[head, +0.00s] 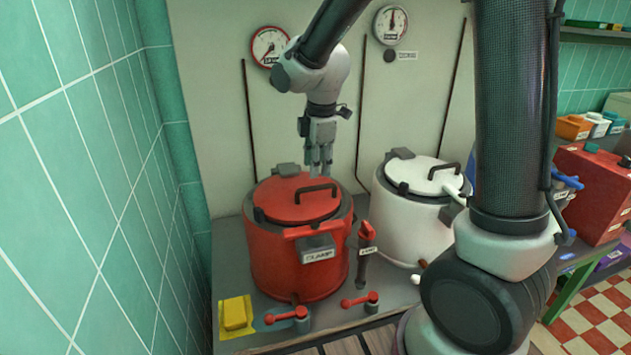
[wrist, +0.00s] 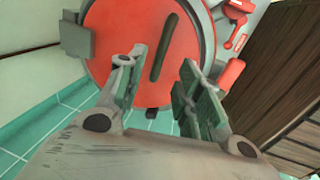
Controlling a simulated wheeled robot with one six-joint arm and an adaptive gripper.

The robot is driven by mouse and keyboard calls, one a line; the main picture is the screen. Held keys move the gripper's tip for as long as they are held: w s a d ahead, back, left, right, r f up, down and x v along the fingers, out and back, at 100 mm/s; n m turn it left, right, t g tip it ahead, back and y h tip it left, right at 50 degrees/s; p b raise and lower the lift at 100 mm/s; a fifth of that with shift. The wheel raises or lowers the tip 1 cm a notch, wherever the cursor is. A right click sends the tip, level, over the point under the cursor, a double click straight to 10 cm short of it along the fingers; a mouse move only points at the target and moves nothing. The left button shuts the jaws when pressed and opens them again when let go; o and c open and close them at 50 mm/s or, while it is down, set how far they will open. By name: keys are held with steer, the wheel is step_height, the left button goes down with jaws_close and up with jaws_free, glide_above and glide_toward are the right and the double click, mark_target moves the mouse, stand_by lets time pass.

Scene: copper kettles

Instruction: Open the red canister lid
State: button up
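The red canister (head: 285,262) stands on a grey counter with its red lid (head: 285,206) closed on top. A dark bar handle (head: 318,189) arches over the lid, and a red clamp bar with a label plate is at the front rim. My gripper (head: 319,168) points down just above the back of the lid. In the wrist view, my gripper's fingers (wrist: 163,80) are apart with nothing between them. The dark lid handle (wrist: 163,48) shows just beyond the fingertips, roughly in line with the gap. I cannot tell the exact height between them.
A white canister (head: 408,225) with a white lid stands to the right. A yellow block (head: 236,314) and red valve levers (head: 286,315) are at the counter's front. The back panel with gauges (head: 270,46) and pipes is close behind; a green tiled wall (head: 90,180) is left.

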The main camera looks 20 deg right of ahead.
mark_target(316, 186)
steer(key=f, duration=0.3)
steer(key=w+f, duration=0.1)
steer(key=f, duration=0.2)
steer(key=shift+w+f, duration=0.15)
steer(key=shift+f, duration=0.1)
steer(key=shift+c, duration=0.3)
jaws_close()
